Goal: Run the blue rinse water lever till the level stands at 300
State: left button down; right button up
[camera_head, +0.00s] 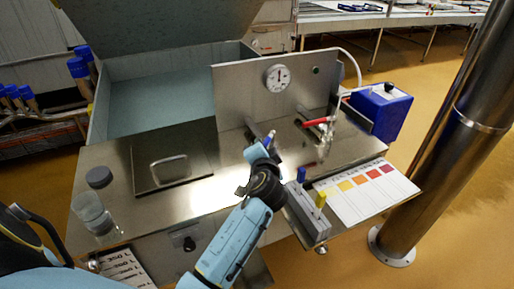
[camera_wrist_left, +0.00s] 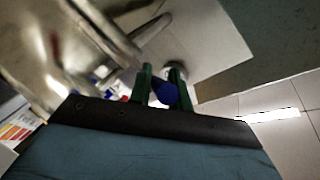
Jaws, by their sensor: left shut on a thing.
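In the left wrist view, the green fingers of my left gripper (camera_wrist_left: 162,88) are shut around the blue lever (camera_wrist_left: 166,95). A printed scale card (camera_head: 122,266) with black lines and litre figures shows at the lower left. Its figures are too small to read surely, and I cannot make out a water level on it. My right gripper is not in view.
A round dial (camera_head: 277,78) is on the panel (camera_head: 235,98). A red lever (camera_head: 318,121) stands to the right. A grey block (camera_head: 309,218) with blue and yellow handles and a colour chart (camera_head: 366,190) lie nearby. A clear jar (camera_head: 91,213) stands left. A steel post (camera_head: 470,130) rises at right.

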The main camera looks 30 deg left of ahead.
pick_arm(q)
jog(key=shift+w+d+f, duration=0.1)
jog(key=shift+w+d, duration=0.05)
jog(key=shift+d, duration=0.1)
jog(key=c, duration=1.4)
grip_release()
jog(key=shift+f, duration=0.1)
jog(key=shift+o, duration=0.2)
jog(key=shift+f, duration=0.1)
